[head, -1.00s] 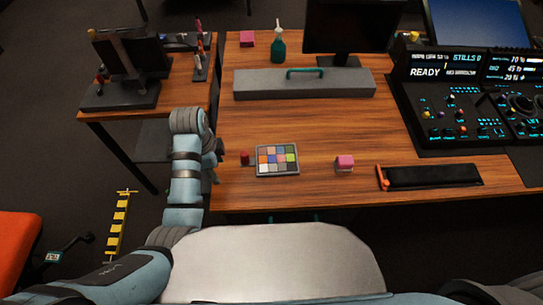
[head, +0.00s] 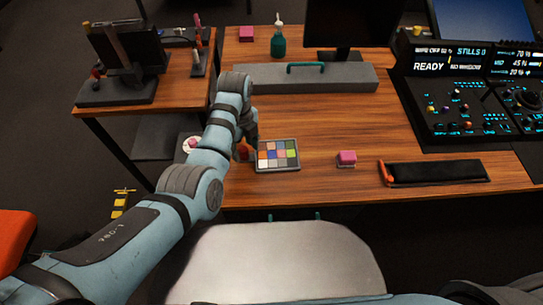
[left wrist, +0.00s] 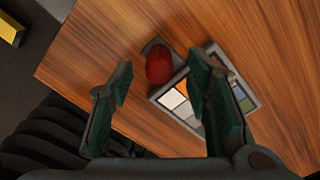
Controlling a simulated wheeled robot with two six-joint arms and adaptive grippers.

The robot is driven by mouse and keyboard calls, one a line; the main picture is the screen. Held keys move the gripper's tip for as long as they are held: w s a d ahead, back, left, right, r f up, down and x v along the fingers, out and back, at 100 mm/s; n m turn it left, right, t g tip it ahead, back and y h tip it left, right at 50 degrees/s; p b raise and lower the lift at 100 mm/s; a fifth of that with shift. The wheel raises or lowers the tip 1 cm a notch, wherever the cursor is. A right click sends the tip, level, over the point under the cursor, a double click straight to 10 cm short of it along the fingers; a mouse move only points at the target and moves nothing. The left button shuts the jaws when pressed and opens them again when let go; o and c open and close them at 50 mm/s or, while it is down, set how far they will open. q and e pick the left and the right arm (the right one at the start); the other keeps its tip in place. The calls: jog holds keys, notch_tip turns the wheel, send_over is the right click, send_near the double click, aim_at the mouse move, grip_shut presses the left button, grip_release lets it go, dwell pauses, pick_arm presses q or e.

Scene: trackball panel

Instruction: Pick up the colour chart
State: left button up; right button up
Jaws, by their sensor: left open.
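The colour chart (head: 278,155) lies flat on the wooden desk, a grey-framed card with rows of coloured squares. My left gripper (head: 246,143) is at its left edge in the head view, with the fingers partly hidden by my arm. In the left wrist view the left gripper (left wrist: 160,95) is open and empty, its two fingers apart. There the colour chart (left wrist: 172,97) shows beyond and partly behind the right finger. My right gripper is not in view.
A pink cube (head: 347,158) and a black pouch with an orange end (head: 434,173) lie to the right. A grey case with a green handle (head: 320,79) is behind. A control console (head: 470,110) stands at the right. Bare desk lies behind the chart.

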pick_arm(q)
notch_tip(320, 180, down, 2)
jog(key=shift+f+b, duration=0.2)
jog(key=shift+b, duration=0.2)
jog(key=shift+c, duration=0.5)
jog(key=shift+r, duration=0.1)
grip_shut()
jog(key=shift+r+p, duration=0.2)
jog(key=shift+p, duration=0.15)
notch_tip(320, 180, up, 10)
jog(key=p, duration=1.1)
jog(key=shift+p, duration=0.35)
notch_tip(320, 180, down, 10)
jog(key=b, duration=0.8)
jog(key=shift+f, duration=0.25)
